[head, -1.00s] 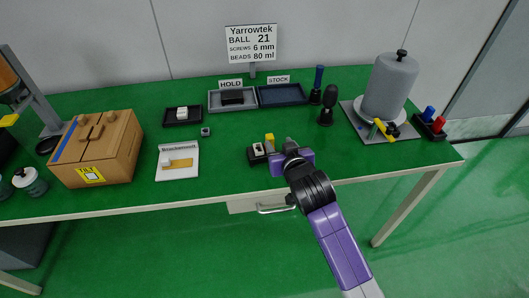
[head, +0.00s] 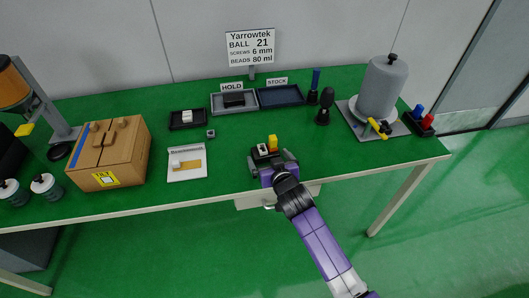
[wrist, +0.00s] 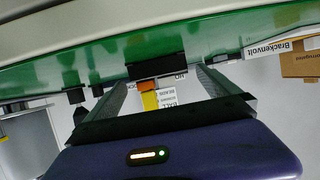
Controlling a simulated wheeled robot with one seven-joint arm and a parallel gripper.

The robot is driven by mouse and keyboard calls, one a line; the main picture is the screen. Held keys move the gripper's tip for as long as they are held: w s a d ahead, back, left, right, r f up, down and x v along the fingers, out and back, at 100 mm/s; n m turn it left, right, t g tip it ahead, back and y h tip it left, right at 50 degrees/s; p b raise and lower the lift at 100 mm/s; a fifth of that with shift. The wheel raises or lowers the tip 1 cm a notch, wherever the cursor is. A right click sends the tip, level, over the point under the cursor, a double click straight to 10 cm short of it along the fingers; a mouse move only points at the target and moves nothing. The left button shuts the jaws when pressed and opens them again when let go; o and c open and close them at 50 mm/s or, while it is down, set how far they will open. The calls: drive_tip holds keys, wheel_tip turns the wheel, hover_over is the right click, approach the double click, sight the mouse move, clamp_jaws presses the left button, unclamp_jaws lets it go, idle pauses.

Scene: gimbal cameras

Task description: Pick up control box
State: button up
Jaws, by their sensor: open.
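The control box appears to be the small black box (head: 260,154) with a white switch and a yellow block on top, near the front edge of the green table. My gripper (head: 271,163) is at its near side, with fingers open and spread to the left and right of it. In the wrist view the dark box (wrist: 157,68) and its orange-yellow part show between the two open fingers of my gripper (wrist: 162,82). I cannot tell whether either finger touches the box. The gripper's body hides part of the box's near side in the head view.
A white Brackenvolt tray (head: 187,174) and a cardboard box (head: 112,160) stand to the left. Grey HOLD (head: 218,109) and blue STOCK (head: 282,98) trays lie behind. A dark-handled tool (head: 324,107) and a grey bell-shaped cover (head: 383,85) stand right. Green table around the box is clear.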

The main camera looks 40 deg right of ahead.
sight(267, 153)
drive_tip(key=shift+p+x, duration=0.4)
drive_tip(key=shift+x, duration=2.05)
drive_tip(key=shift+d+r, duration=0.1)
drive_tip(key=shift+r, duration=0.1)
drive_tip(key=c, duration=1.3)
drive_tip(key=shift+c, duration=0.7)
drive_tip(key=shift+r, duration=0.2)
